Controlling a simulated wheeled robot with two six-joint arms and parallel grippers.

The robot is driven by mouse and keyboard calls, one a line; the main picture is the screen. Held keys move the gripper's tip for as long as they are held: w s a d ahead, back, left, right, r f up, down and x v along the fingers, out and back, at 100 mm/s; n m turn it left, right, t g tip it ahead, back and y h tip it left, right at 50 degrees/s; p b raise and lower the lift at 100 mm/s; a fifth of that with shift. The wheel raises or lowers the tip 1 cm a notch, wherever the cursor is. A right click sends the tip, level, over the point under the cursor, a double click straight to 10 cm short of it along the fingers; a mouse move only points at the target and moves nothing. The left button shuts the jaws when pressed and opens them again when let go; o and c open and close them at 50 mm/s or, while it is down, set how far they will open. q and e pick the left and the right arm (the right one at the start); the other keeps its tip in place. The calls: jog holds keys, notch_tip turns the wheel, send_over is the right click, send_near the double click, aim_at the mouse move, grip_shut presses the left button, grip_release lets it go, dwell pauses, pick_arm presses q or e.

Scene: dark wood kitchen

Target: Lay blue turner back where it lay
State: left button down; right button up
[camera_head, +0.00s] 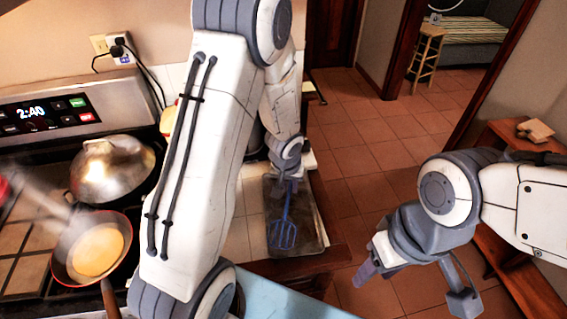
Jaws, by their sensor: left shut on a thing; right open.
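The blue turner (283,234) has a slotted head that points toward the bottom of the head view. It is over the dark tray (311,225) on the counter; I cannot tell whether it touches the tray. My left gripper (291,178) is shut on the handle at the far end of the turner. My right gripper (414,288) is open and empty, out over the floor to the right of the counter.
On the stove at left are a pan (64,267) with a pancake (95,250) and a domed lid (112,172). A wooden shelf (505,265) stands at right behind my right arm. The tiled floor (350,160) between is clear.

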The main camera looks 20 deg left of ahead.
aim_at(288, 189)
pick_arm(q)
jog(key=r+n+p, duration=0.1)
jog(key=p, duration=0.1)
jog(key=w+a+r+n+g+p, duration=0.1)
jog(key=n+p, duration=0.1)
jog(key=shift+w+r+n+y, duration=0.15)
jog(key=shift+w+n+y, duration=0.05)
jog(key=shift+n+y, duration=0.1)
jog(key=shift+w+p, duration=0.1)
jog(key=shift+p, duration=0.3)
jog(key=shift+f+n, duration=0.2)
jog(key=shift+n, duration=0.2)
pick_arm(e)
notch_tip(288, 189, up, 7)
pick_arm(q)
notch_tip(288, 189, down, 7)
jog(key=b, duration=0.6)
jog(key=shift+a+f, duration=0.1)
jog(key=shift+f, duration=0.05)
jog(key=shift+f+b, duration=0.3)
jog(key=shift+b, duration=0.2)
pick_arm(e)
notch_tip(288, 189, down, 7)
jog(key=shift+s, duration=0.1)
pick_arm(q)
jog(key=c, duration=0.6)
grip_release()
jog(key=shift+c, duration=0.2)
pick_arm(e)
jog(key=shift+d, duration=0.1)
